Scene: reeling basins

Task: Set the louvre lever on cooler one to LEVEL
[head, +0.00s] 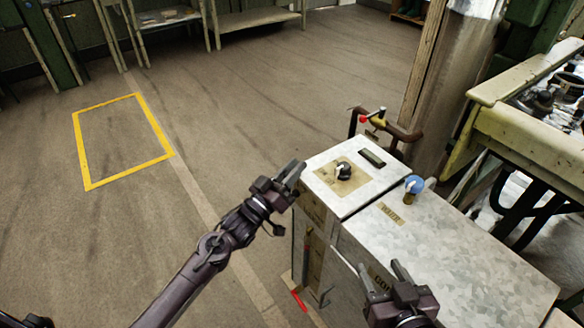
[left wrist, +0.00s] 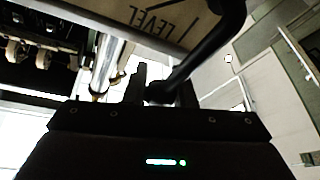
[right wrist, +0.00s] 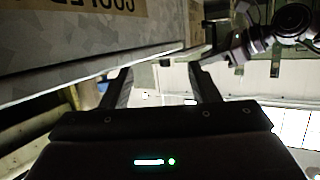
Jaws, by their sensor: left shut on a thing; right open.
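Cooler one is probably the grey metal cabinet (head: 460,240); its front label starts "COO" and the rest is hidden. My left gripper (head: 297,170) is at the left edge of the cabinet top. In the left wrist view its fingers (left wrist: 163,92) are shut on a black louvre lever (left wrist: 212,48), a bent rod, near its end. A plate marked LEVEL (left wrist: 158,22) with a dark line beside the word is just above. The lever is hidden in the head view. My right gripper (head: 385,275) is open and empty over the cabinet's near edge, its fingers also in the right wrist view (right wrist: 160,88).
A red handle (head: 298,301) is low at the left. Open floor lies left.

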